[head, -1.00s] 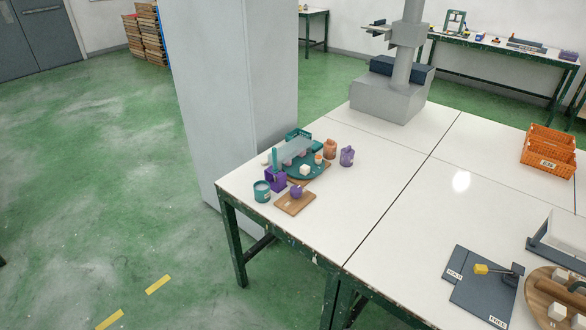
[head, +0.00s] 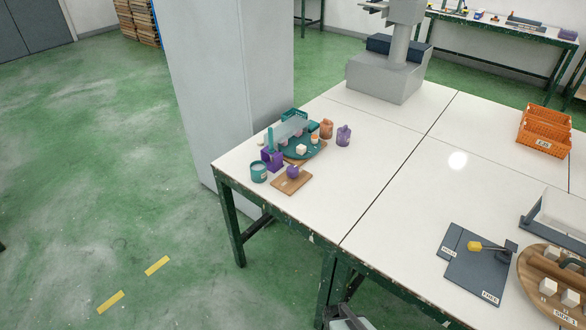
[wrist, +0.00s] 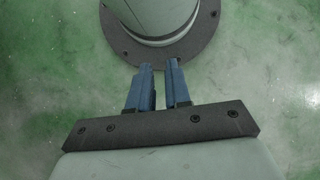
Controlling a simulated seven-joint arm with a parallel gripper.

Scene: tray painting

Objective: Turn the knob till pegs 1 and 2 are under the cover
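A round teal tray (head: 306,150) with white and coloured pieces stands on the left table, partly under a translucent cover (head: 290,128). A purple knob (head: 293,172) sits on a small wooden board (head: 291,183) in front of it. At lower right, a round wooden disc (head: 530,273) carries white blocks (head: 548,286) and a dark bar, beside a yellow-ended lever (head: 474,246) on a dark plate. Peg numbers are unreadable. In the wrist view my gripper (wrist: 158,66) is empty, its blue fingers a little apart above the green floor, away from these things.
A purple block (head: 271,158) and teal cup (head: 259,173) stand left of the teal tray. Orange (head: 326,129) and purple (head: 343,135) containers stand right of it. An orange crate (head: 543,140) is at far right. A grey pillar (head: 228,80) rises behind. The middle tabletop is clear.

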